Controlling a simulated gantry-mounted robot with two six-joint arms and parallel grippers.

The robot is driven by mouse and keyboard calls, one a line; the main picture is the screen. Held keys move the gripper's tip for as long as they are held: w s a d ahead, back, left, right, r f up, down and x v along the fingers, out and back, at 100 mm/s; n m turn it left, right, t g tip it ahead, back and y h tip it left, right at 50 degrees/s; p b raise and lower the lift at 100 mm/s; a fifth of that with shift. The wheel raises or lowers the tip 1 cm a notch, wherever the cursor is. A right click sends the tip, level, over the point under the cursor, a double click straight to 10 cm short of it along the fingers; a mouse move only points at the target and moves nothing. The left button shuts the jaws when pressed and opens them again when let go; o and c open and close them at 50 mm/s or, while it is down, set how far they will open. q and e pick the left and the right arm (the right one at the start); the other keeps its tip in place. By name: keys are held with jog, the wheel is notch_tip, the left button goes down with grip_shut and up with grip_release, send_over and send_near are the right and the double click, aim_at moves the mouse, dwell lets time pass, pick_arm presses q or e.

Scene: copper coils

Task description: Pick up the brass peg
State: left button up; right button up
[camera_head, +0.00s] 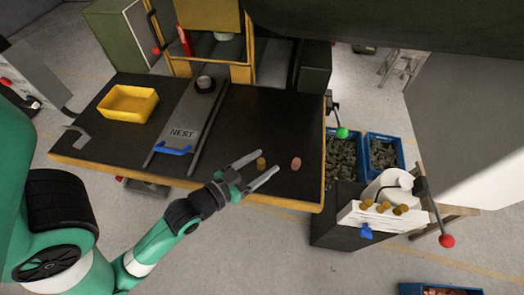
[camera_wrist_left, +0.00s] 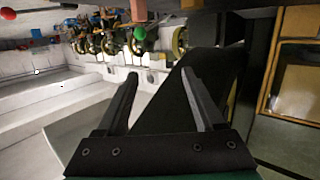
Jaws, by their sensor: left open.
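The brass peg (camera_head: 261,163) is a short golden cylinder on the dark table near its front right edge. My left gripper (camera_head: 267,161) is open, its two fingers pointing right, and in the head view the peg appears between them near the tips. I cannot tell whether the fingers touch it or are at its height. In the left wrist view the open fingers (camera_wrist_left: 159,76) show, but I cannot make out the peg between them. My right gripper is not in view.
A copper-pink cylinder (camera_head: 296,163) stands just right of the fingers. A yellow tray (camera_head: 128,103) and a grey board marked NEST (camera_head: 185,132) lie to the left. Beyond the right edge are blue crates (camera_head: 383,137) and a white block (camera_head: 350,215) with golden pegs.

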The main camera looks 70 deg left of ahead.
aim_at(258, 170)
pick_arm(q)
jog(key=s+f+n+g+p, duration=0.1)
jog(key=s+f+g+p, duration=0.2)
jog(key=s, duration=0.6)
jog(key=x, duration=0.2)
jog(key=b+x, duration=0.1)
jog(key=x, duration=0.3)
jog(key=shift+w+d+f+b, duration=0.2)
jog(key=shift+w+f+b, duration=0.1)
jog(key=shift+w, duration=0.1)
jog(key=x, duration=0.5)
jog(key=shift+s+a, duration=0.1)
jog(key=shift+a, duration=0.15)
grip_shut()
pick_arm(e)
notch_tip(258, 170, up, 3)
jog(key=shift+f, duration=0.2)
